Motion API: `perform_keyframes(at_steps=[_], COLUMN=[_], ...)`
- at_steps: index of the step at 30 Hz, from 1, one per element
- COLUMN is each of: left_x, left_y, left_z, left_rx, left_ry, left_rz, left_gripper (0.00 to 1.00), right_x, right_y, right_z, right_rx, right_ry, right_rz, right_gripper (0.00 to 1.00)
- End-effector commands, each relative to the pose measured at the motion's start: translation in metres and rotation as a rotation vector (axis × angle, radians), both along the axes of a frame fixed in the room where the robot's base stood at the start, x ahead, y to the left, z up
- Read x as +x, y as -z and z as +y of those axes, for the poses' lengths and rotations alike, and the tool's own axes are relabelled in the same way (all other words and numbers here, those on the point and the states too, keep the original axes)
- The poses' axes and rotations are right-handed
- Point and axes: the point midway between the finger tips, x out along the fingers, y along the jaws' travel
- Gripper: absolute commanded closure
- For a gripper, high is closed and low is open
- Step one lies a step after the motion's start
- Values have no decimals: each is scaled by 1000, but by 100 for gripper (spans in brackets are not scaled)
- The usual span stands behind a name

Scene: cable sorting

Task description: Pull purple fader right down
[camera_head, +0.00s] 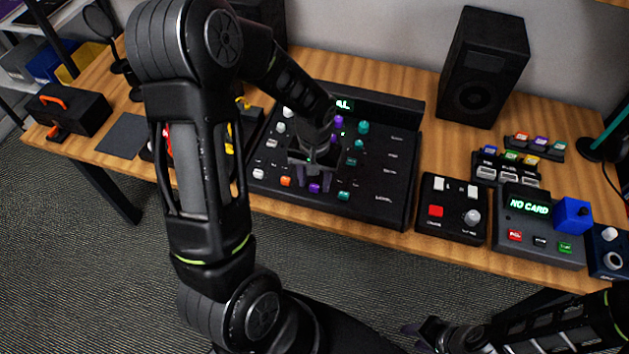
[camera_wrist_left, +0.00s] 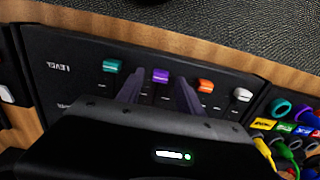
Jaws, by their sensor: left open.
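The purple fader (camera_head: 314,188) is on the front part of the dark mixer panel (camera_head: 375,203), between the orange fader (camera_head: 286,181) and the teal fader (camera_head: 344,195). My left gripper (camera_head: 313,179) is open and points down over the panel at the purple fader. In the left wrist view, the purple fader cap (camera_wrist_left: 160,75) shows between the two fingertips, with a gap on both sides. My right gripper (camera_head: 425,335) is low at the bottom of the head view, away from the table; its jaw opening is not clear.
A white fader (camera_head: 258,174) stands left of the orange one. Several knobs, such as a teal knob (camera_head: 363,127), stand behind. A box with a red button (camera_head: 436,211) and a box reading NO CARD (camera_head: 530,206) are to the right. A speaker (camera_head: 484,65) stands behind.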

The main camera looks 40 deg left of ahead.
Motion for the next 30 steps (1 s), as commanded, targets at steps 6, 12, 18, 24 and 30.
perform_keyframes(at_steps=[6, 12, 18, 24, 30], left_x=[1, 1, 0, 0, 0], left_y=[-35, -62, -68, -68, -67], left_z=[0, 0, 0, 0, 0], left_rx=[1, 0, 0, 0, 0], left_ry=[1, 1, 2, 1, 1], left_rz=[-6, -4, 0, 0, 0], left_gripper=[56, 56, 56, 56, 56], right_x=[0, 1, 1, 1, 1], right_y=[3, 5, 5, 5, 5], right_z=[0, 0, 0, 0, 0], right_rx=[1, 2, 2, 2, 2], right_ry=[-1, 0, 0, 0, 0], right_rz=[-1, -3, -3, -3, -3], right_gripper=[64, 64, 64, 64, 64])
